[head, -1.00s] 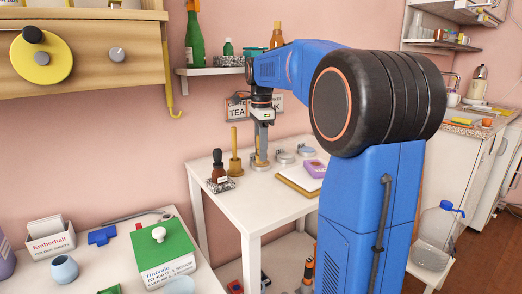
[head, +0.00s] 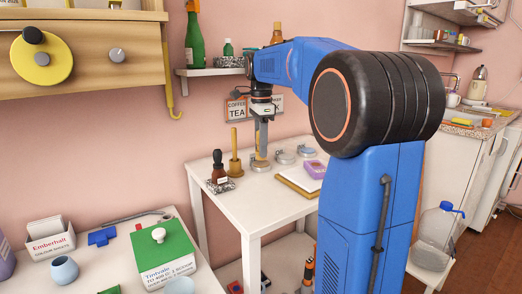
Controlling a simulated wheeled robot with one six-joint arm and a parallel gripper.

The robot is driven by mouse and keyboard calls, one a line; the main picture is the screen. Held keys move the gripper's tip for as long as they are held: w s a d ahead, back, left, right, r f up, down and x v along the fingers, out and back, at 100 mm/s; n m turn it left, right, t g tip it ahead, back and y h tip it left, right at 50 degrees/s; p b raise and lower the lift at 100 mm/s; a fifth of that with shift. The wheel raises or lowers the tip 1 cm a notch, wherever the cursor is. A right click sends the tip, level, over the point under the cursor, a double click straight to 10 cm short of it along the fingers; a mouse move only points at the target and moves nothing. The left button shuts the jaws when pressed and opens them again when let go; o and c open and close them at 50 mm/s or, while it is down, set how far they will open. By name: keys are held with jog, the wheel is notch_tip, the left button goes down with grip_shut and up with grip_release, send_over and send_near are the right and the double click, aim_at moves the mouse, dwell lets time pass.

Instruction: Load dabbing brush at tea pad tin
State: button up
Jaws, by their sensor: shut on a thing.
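My gripper (head: 261,140) points straight down over the back of the white side table. It is shut on a slim upright tool with a pale wooden lower part, the dabbing brush (head: 260,156), mostly covered by the fingers. Its lower end is at a small round tin (head: 261,168), below and to the right of the TEA sign (head: 237,113). I cannot tell whether the brush touches the pad inside. Two more round tins (head: 285,158) (head: 306,150) stand to the right.
A dark-handled tool (head: 218,168) and a yellow-brown upright tool (head: 235,156) stand close left of the gripper. A purple box (head: 314,169) and a cream slab (head: 300,181) lie to the right. A shelf (head: 214,71) hangs behind. The table's front is clear.

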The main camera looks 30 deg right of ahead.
jog(key=shift+r, duration=2.6)
jog(key=shift+f, duration=3.45)
jog(key=shift+r, duration=0.1)
jog(key=shift+r, duration=3.4)
jog(key=shift+c, duration=0.4)
